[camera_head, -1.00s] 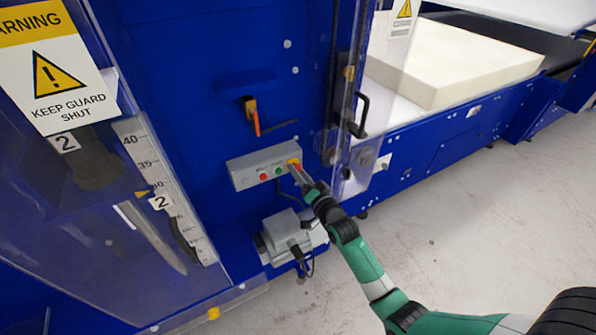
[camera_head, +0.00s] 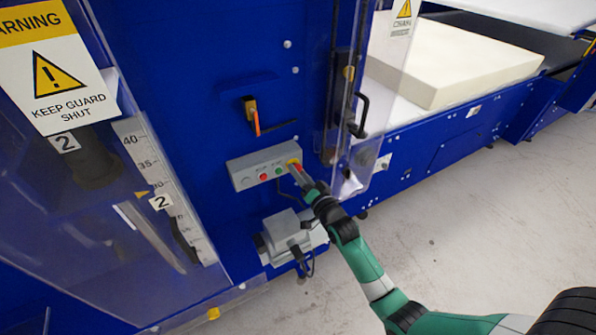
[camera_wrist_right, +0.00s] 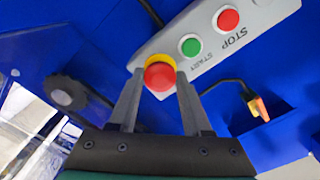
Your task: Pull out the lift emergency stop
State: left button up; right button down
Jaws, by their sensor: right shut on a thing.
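The lift emergency stop is a red mushroom button (camera_wrist_right: 159,76) on a yellow collar, at one end of a grey control box (camera_head: 243,170). In the head view it shows as a small red and yellow spot (camera_head: 295,164) at the box's right end. My right gripper (camera_wrist_right: 158,85) is at the button, with one finger on either side of its red head, shut on it. In the head view the right gripper (camera_head: 299,173) partly covers the button. My left gripper is not in view.
The box also carries a green START button (camera_wrist_right: 190,46) and a red STOP button (camera_wrist_right: 228,19). An orange-handled switch (camera_head: 252,115) is above the box, and a grey motor housing (camera_head: 285,230) below. A clear guard (camera_head: 375,110) stands close on the right.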

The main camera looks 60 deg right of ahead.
jog(key=shift+s+a, duration=0.1)
dwell(0.7)
jog(key=c, duration=0.5)
grip_release()
jog(key=shift+s+a, duration=0.1)
jog(key=shift+s, duration=0.05)
jog(key=o, duration=0.5)
jog(key=p+v, duration=0.4)
jog(key=v, duration=0.3)
